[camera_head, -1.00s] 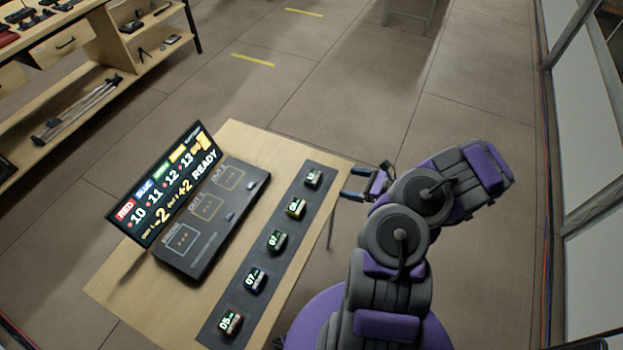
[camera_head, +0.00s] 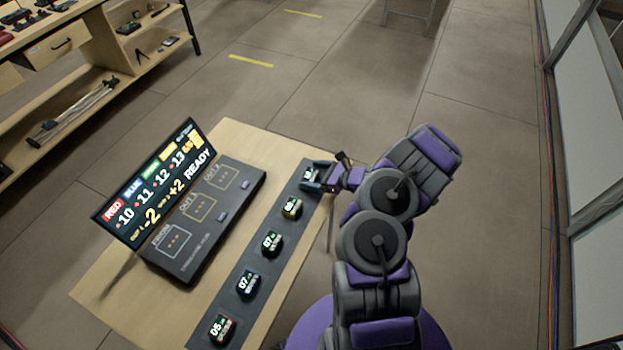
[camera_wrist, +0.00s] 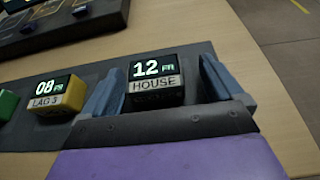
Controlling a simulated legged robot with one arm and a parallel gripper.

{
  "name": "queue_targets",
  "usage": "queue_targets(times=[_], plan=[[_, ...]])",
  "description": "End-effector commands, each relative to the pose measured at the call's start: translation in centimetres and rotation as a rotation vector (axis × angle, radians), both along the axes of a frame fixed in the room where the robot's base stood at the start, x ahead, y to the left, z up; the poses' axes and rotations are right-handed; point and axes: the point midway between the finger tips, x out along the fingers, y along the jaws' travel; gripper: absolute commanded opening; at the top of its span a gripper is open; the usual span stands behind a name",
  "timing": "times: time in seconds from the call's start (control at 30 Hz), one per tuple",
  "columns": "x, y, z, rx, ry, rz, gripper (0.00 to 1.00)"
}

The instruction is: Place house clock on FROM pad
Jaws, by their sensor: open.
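The house clock (camera_wrist: 156,72) is a small dark block with a lit face reading 12 and a HOUSE label in the wrist view. It stands at the far end of the clock row in the head view (camera_head: 309,174), partly covered by my gripper. My gripper (camera_wrist: 160,88) is open, with one blue-grey finger on each side of the clock; whether they touch it is unclear. In the head view my gripper (camera_head: 319,177) reaches in from the right. The FROM pad (camera_head: 172,240) is the bluish outlined square at the near left of the dark console, with nothing on it.
Several other clocks stand in a row on a dark strip, the LAG 3 clock (camera_wrist: 62,94) closest to my gripper. The console (camera_head: 188,262) carries two more outlined pads and an upright lit screen (camera_head: 158,185). A wooden shelf (camera_head: 75,75) stands at upper left.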

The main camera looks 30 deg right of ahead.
Motion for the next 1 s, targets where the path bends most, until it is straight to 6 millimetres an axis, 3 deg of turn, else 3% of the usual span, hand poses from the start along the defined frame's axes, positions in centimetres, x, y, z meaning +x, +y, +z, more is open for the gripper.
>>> queue_targets(times=[0.37, 1.0], plan=[[0.79, 0.75, -0.27, 0.000, 0.000, -0.001, 0.93], [0.78, 0.76, -0.30, -0.002, 0.000, -0.001, 0.31]])
